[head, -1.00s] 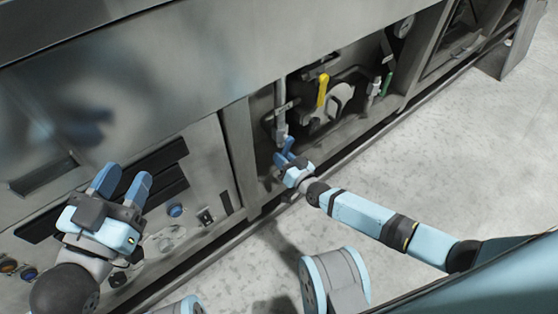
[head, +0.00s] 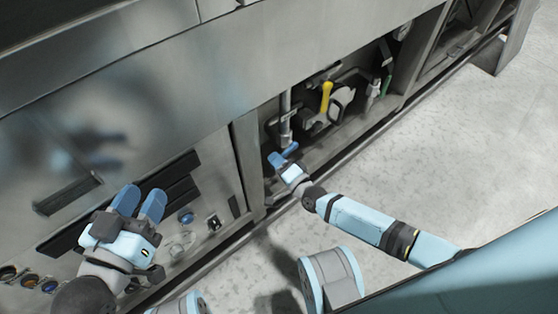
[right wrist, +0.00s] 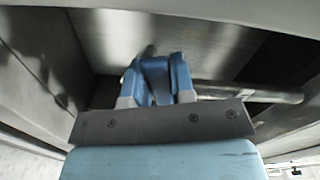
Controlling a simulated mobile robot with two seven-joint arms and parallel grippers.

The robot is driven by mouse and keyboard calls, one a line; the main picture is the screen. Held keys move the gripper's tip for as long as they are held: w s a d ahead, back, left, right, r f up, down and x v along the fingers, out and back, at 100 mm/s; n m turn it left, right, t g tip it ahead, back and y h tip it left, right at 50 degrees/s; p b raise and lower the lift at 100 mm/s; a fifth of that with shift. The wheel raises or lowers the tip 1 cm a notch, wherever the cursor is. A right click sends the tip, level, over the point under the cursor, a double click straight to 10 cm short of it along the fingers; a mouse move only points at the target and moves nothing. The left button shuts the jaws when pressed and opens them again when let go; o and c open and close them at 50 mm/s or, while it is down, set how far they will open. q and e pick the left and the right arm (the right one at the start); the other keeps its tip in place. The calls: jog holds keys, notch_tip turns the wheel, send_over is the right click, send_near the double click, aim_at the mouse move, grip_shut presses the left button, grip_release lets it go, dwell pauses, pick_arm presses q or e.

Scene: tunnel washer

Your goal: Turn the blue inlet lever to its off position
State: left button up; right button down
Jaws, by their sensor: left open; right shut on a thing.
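My right gripper (head: 284,155) is at the lower left of the open valve bay, just below a vertical metal pipe (head: 286,122). In the right wrist view its blue fingers (right wrist: 157,75) are shut on a blue piece between them, which appears to be the blue inlet lever (right wrist: 159,82). In the head view the fingers largely hide the lever, and its exact angle cannot be told. My left gripper (head: 139,200) is open and empty in front of the panel at the left.
A yellow lever (head: 326,97) and a green lever (head: 386,83) sit further right in the bay. Buttons (head: 186,217) are on the panel beside my left gripper. A horizontal pipe (right wrist: 250,94) runs right of the fingers. The floor (head: 440,170) is clear.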

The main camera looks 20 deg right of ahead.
jog(key=shift+s+a+r+m, duration=0.15)
jog(key=shift+r+m, duration=0.45)
jog(key=shift+m, duration=0.5)
jog(key=shift+r+m, duration=0.3)
jog(key=shift+m, duration=0.2)
pick_arm(q)
jog(key=shift+s+d+n, duration=0.15)
jog(key=shift+s+n, duration=0.05)
jog(key=shift+n, duration=0.1)
jog(key=shift+r, duration=0.1)
pick_arm(e)
jog(key=shift+r, duration=0.1)
jog(key=c, duration=1)
grip_release()
pick_arm(q)
jog(key=shift+r, duration=0.1)
pick_arm(e)
jog(key=shift+o, duration=0.2)
pick_arm(q)
jog(key=shift+s+r+n+t+p, duration=0.1)
jog(key=shift+r+n+t+p, duration=0.2)
jog(key=shift+r+p, duration=0.7)
jog(key=shift+s+r+n+t+p, duration=0.1)
jog(key=shift+r+n+t+p, duration=0.15)
jog(key=shift+r+p, duration=0.75)
pick_arm(e)
jog(key=v, duration=1.2)
